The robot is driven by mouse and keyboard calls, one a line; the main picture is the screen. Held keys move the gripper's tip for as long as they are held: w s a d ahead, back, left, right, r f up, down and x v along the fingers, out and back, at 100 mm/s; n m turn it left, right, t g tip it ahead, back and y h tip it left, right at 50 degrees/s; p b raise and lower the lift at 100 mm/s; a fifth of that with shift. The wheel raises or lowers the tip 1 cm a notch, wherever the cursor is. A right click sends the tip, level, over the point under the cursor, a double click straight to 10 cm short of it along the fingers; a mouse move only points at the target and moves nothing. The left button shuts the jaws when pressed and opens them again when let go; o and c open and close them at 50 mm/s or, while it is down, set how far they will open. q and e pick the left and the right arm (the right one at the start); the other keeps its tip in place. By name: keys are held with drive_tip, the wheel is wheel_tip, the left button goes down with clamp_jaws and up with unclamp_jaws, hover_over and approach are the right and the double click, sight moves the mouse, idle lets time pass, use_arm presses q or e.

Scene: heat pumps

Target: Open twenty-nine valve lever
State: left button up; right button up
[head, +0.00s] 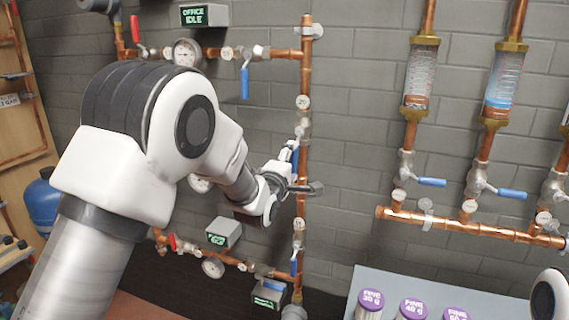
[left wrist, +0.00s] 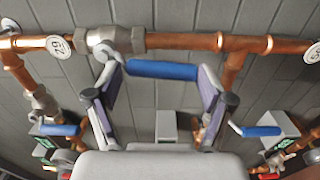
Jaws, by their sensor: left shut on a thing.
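The valve tagged 29 (left wrist: 112,42) sits in a copper pipe, and its blue lever (left wrist: 162,71) runs roughly along that pipe. In the head view the 29 tag (head: 303,102) is on the vertical pipe, with the blue lever (head: 295,154) just below it, partly hidden by my gripper. My left gripper (head: 296,174) is at this lever. In the left wrist view its two fingers (left wrist: 160,78) stand on either end of the lever, shut on it. My right gripper is out of view.
Other blue levers hang close by, one at upper left (head: 244,83) and one low on the same pipe (head: 294,263). A gauge (head: 187,52) and a status box (head: 205,15) are above. Purple-lidded jars (head: 411,308) stand on a table at lower right.

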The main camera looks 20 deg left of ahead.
use_arm(q)
drive_tip(key=shift+w+d+r+n, duration=0.1)
drive_tip(key=shift+d+r+n, duration=0.15)
drive_tip(key=shift+d+n, duration=0.05)
drive_tip(key=o, duration=1.5)
drive_tip(key=shift+o, duration=0.4)
drive_tip(key=shift+w+d+f, duration=0.4)
drive_tip(key=shift+w+d, duration=0.05)
drive_tip(key=shift+w, duration=0.05)
drive_tip(key=shift+s+a, duration=0.3)
drive_tip(key=shift+s, duration=0.2)
drive_tip(key=s, duration=1.1)
drive_tip(key=shift+s, duration=0.1)
